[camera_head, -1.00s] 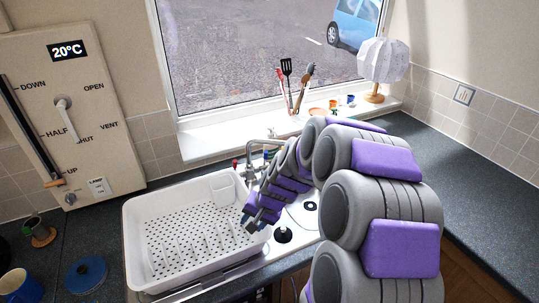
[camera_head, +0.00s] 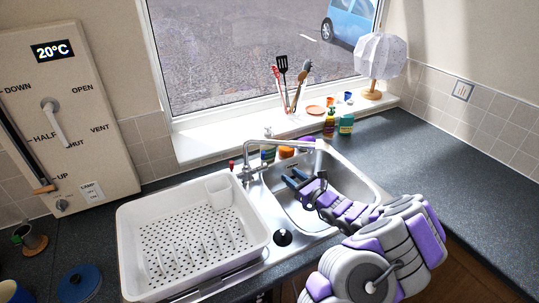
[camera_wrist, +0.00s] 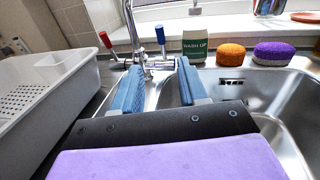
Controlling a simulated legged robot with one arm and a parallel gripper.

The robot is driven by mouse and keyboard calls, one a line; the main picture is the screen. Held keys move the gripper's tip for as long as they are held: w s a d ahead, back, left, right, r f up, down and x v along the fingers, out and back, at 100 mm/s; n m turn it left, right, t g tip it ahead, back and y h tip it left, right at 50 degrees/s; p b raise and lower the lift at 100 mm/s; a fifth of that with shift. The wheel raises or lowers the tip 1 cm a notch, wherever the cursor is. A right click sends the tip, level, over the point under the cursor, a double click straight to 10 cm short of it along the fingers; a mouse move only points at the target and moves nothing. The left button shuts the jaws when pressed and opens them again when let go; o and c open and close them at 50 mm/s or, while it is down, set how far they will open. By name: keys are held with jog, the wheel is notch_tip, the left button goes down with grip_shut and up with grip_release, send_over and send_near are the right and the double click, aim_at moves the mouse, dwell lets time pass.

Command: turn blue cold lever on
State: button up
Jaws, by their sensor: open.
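The blue cold lever (camera_wrist: 160,35) stands roughly upright beside the tap in the wrist view. It appears between the two blue fingers in the picture, beyond their tips and not touched. I cannot pick it out clearly in the head view. The red lever (camera_wrist: 105,39) leans to its left; it also shows in the head view (camera_head: 232,163). The metal tap (camera_head: 280,142) rises behind the sink. My gripper (camera_head: 291,177) is open and empty over the sink, in front of the tap; it also shows in the wrist view (camera_wrist: 158,75).
The white dish rack (camera_head: 135,225) stands left of the sink (camera_head: 372,190). In the wrist view, a wash-up bottle (camera_wrist: 195,42), an orange sponge (camera_wrist: 231,53) and a purple sponge (camera_wrist: 273,53) sit behind the sink. The right counter (camera_head: 440,150) is clear.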

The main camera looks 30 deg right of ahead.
aim_at(263, 158)
jog(key=b+x, duration=0.3)
jog(key=x, duration=1.4)
jog(key=shift+w+f, duration=0.1)
jog(key=shift+w, duration=0.1)
jog(key=shift+c, duration=0.2)
grip_shut()
